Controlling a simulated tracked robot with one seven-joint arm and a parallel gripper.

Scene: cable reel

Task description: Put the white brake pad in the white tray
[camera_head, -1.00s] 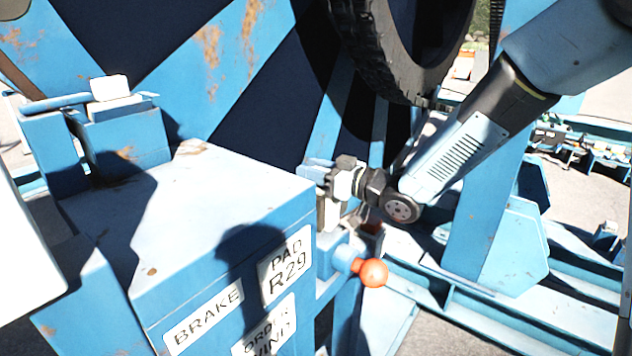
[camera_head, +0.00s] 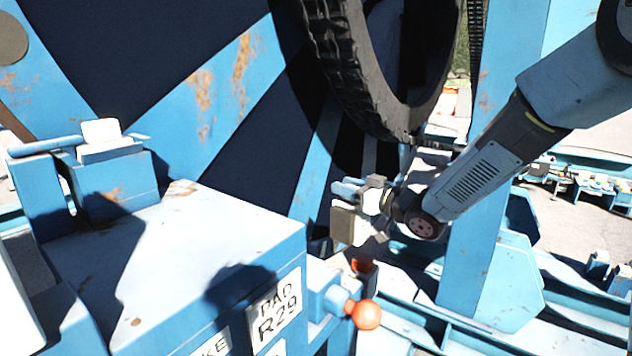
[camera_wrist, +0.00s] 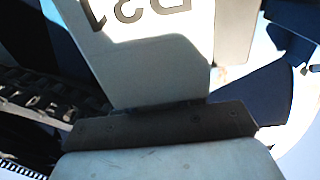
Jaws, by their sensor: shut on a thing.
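My gripper (camera_head: 362,205) is shut and hangs in the air just beyond the right corner of the blue box. In the wrist view a white piece with upside-down dark characters (camera_wrist: 160,65), apparently the white brake pad, is held close to the camera. A dark riveted bar crosses its lower end. In the head view the held piece is small, shaded and partly hidden by the jaws. No white tray can be made out clearly.
The blue box (camera_head: 200,240) bears a PAD R29 label. An orange ball knob (camera_head: 366,314) sits below my gripper. A black tyre (camera_head: 345,70) hangs close above. A white block (camera_head: 101,131) rests on a blue bracket at left. Blue beams stand at right.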

